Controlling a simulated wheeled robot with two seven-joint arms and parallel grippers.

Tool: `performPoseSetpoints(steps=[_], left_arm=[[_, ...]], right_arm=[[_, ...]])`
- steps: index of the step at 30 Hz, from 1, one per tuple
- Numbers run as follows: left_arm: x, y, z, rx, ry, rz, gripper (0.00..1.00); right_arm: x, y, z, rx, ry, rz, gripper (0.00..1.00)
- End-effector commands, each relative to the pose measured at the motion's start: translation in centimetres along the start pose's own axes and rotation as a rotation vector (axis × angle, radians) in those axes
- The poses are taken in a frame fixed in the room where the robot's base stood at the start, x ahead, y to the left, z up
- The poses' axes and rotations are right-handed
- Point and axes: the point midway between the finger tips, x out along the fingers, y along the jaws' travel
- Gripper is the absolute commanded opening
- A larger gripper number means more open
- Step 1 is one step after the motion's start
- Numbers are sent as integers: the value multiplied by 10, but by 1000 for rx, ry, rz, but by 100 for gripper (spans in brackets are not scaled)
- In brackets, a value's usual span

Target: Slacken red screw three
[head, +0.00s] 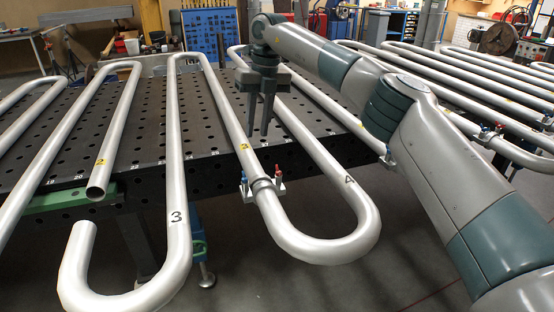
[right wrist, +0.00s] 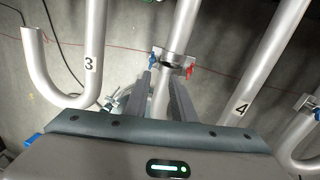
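A clamp (head: 262,186) sits around a grey pipe near the table's front edge, just below a small yellow tag (head: 244,147) that seems to read 3. It carries a red screw (head: 279,171) on its right and a blue screw (head: 244,180) on its left. In the right wrist view the red screw (right wrist: 190,70) and blue screw (right wrist: 153,59) show just beyond my fingertips. My right gripper (head: 259,132) points down above the pipes, behind the clamp in the head view. Its fingers (right wrist: 164,80) are apart with nothing held between them. My left gripper is out of view.
Bent pipes marked 3 (head: 177,216) and 4 (head: 350,179) flank the clamp. A black perforated table (head: 150,128) lies beneath. Another clamp with red and blue screws (head: 490,131) stands at the right. A blue tool panel (head: 210,32) is at the back.

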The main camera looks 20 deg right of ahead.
Motion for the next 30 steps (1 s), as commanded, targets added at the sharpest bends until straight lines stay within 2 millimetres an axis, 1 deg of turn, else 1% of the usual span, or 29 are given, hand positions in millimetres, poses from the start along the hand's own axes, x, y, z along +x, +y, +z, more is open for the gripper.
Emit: performPoseSetpoints(steps=[1,3,6,9,18,22,26,30], left_arm=[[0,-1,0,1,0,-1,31],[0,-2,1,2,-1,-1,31],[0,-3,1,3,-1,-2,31],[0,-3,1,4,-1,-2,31],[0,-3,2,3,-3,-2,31],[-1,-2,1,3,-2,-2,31],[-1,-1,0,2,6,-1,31],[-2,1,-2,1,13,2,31]], right_arm=[[-20,-16,-2,31,4,-50,23],[-38,-32,-7,63,15,-100,23],[-52,-45,-12,92,26,-141,23],[-57,-49,-13,102,29,-154,23],[-56,-48,-13,100,29,-151,23],[-52,-49,-13,100,30,-151,23],[-43,-50,-14,99,32,-151,23],[-27,-53,-14,98,31,-151,23]])
